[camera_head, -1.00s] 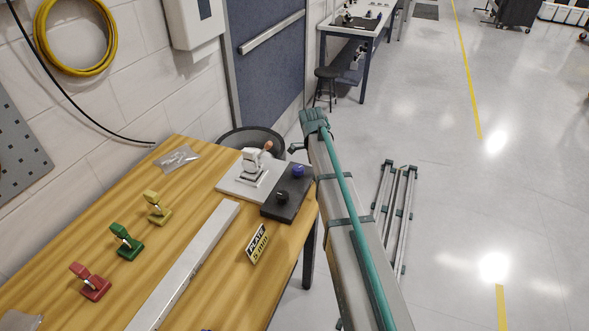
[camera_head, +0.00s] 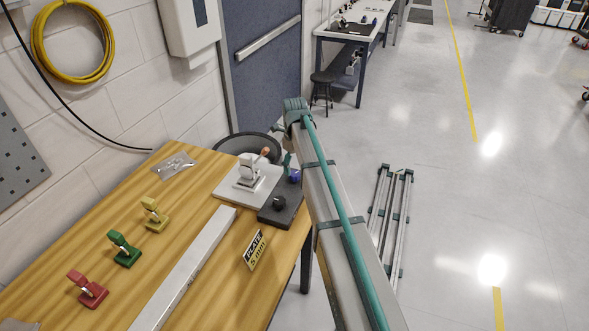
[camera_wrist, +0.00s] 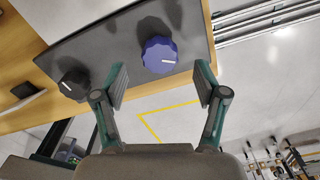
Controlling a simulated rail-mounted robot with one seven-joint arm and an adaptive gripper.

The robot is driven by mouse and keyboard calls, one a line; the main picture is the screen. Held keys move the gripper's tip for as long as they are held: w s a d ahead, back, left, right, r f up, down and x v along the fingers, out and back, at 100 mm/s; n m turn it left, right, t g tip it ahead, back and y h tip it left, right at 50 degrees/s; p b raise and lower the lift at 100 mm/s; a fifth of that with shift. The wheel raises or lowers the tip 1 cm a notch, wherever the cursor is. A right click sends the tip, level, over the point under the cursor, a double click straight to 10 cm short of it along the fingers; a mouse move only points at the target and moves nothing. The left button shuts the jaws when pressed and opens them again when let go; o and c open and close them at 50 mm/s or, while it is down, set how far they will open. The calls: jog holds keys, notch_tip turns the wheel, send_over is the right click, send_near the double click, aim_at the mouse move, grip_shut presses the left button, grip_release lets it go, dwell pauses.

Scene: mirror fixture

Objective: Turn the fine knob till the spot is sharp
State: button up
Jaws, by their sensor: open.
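A dark control box (camera_head: 268,218) on the wooden table's right edge carries a blue knob (camera_head: 294,176) and a black knob (camera_head: 279,203). I cannot read which one is the fine knob. In the wrist view, the blue knob (camera_wrist: 160,57) has a white pointer line and lies just beyond the gap between the fingertips of my gripper (camera_wrist: 161,81). My gripper is open and empty, with no clear contact. The black knob (camera_wrist: 74,84) is left of the left finger. A white mirror fixture (camera_head: 248,178) stands behind the box. No light spot is visible.
A long metal bar (camera_head: 185,267) and a "PLATE 5 mm" sign (camera_head: 256,250) are on the table (camera_head: 215,285). Red (camera_head: 87,290), green (camera_head: 124,250) and yellow (camera_head: 154,215) clamp-like pieces stand at left.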

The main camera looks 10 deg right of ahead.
aim_at(295, 173)
jog(key=shift+f+p, duration=0.35)
jog(key=shift+f, duration=1.25)
jog(key=shift+c, duration=0.3)
jog(key=c, duration=1.1)
